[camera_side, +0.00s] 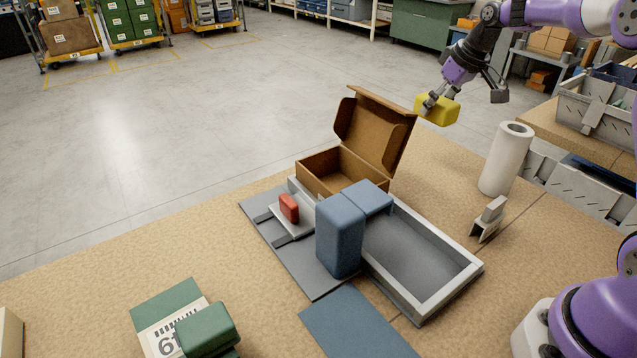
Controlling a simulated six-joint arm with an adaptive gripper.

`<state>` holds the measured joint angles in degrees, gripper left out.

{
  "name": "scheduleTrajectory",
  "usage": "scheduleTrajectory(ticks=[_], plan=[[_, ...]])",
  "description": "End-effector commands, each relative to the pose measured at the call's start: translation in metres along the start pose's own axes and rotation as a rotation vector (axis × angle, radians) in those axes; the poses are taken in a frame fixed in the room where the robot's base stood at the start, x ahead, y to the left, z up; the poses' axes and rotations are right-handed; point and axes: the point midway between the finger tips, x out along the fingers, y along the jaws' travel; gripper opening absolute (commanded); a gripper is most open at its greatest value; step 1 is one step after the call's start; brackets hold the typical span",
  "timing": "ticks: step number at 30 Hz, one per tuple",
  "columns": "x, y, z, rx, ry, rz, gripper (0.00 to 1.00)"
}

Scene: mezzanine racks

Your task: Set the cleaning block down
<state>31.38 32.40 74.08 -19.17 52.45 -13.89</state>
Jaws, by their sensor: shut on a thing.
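The yellow block (446,110), which I take to be the cleaning block, is held in my gripper (430,102) at the upper right. My gripper is shut on it, and one finger shows on its near left side. The block is held up in the air, a little tilted, beyond the open lid of the cardboard box in the picture. Its far side is hidden. Nothing is seen touching it from below.
An open cardboard box (318,170) stands at the grey tray's (448,290) far end. Blue blocks (339,238) stand at the tray's left side, with a red block (289,207) nearby. A white roll (506,160) stands upright at right. A green block (207,329) is front left. The table's (130,262) left part has bare room.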

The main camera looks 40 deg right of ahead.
Motion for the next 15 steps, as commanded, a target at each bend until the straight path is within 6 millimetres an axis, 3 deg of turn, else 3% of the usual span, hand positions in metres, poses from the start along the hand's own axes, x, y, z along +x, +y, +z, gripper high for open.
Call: scheduleTrajectory(ticks=[6, 15], plan=[[0.026, 0.021, -0.004, -0.001, 0.0, -0.001, 0.2], [0.076, 0.023, 0.016, -0.001, -0.001, -0.001, 0.2]])
